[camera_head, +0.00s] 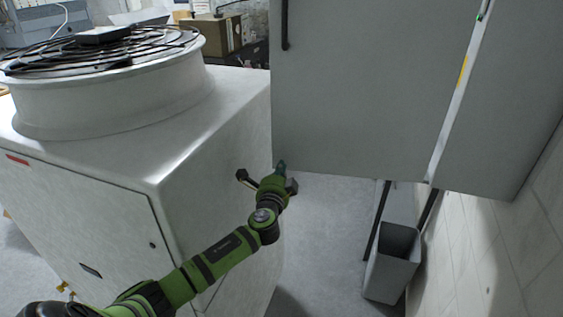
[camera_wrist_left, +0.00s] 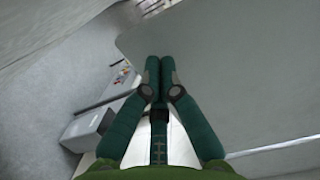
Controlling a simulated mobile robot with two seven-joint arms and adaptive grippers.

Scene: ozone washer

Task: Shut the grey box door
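The grey box door (camera_head: 365,90) is a large flat panel at the upper middle of the head view, with a dark handle (camera_head: 285,25) near its left edge. It stands swung out from the grey box (camera_head: 515,105) on the right wall. My left gripper (camera_head: 281,168) is at the door's lower left corner. In the left wrist view, the left gripper's fingers (camera_wrist_left: 160,62) are together with nothing between them, and the door (camera_wrist_left: 240,60) fills the area behind and right of them. I cannot tell whether they touch it. My right gripper is not in view.
A large white machine (camera_head: 115,160) with a round fan housing stands on the left, close to my left arm. A grey bin (camera_head: 393,262) stands on the floor below the box. A cardboard box (camera_head: 218,33) is at the back. Clear floor (camera_head: 325,230) lies below the door.

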